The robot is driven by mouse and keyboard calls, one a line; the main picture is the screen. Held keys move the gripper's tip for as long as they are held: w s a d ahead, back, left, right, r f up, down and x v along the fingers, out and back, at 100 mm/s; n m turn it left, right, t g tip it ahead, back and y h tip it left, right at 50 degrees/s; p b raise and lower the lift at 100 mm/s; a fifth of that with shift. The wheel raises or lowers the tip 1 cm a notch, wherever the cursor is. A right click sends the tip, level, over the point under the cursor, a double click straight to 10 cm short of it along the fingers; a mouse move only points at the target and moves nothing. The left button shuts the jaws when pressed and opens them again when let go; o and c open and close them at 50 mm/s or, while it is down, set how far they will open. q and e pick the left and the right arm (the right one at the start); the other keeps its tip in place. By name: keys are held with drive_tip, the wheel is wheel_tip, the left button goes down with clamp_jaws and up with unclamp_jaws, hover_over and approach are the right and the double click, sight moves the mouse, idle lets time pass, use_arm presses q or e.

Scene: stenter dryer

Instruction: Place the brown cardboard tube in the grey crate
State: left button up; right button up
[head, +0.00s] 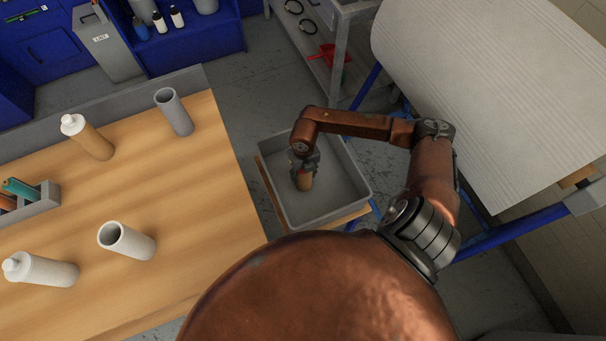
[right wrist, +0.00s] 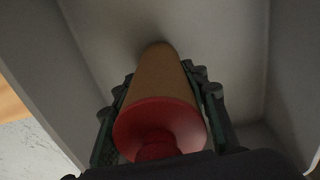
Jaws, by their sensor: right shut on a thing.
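The brown cardboard tube (head: 305,181) is in my right gripper (head: 304,168), over the inside of the grey crate (head: 345,202) in the head view. In the right wrist view the tube (right wrist: 158,75) lies between the two fingers of the gripper (right wrist: 160,105), with a red end (right wrist: 158,125) towards the camera. The fingers are shut on it. The crate's pale walls (right wrist: 245,60) surround it there. I cannot tell whether the tube's far end touches the crate floor. My left gripper is not in view.
The crate stands on a wooden-topped stand (head: 267,184) right of the wooden table (head: 200,215). Grey tubes (head: 174,112) and white-capped bottles (head: 88,138) stand or lie on the table. A large white fabric roll (head: 490,90) is at the right, with a blue frame (head: 520,228) below.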

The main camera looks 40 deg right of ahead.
drive_tip(key=shift+r, duration=0.1)
drive_tip(key=o, duration=0.8)
drive_tip(key=shift+f, duration=0.2)
drive_tip(key=o, duration=0.4)
use_arm(q)
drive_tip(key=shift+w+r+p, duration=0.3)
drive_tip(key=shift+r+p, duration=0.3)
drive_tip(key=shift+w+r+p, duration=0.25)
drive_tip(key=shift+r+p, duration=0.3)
drive_tip(key=shift+p, duration=0.05)
use_arm(e)
wheel_tip(320, 180, up, 12)
drive_tip(key=shift+r, duration=0.25)
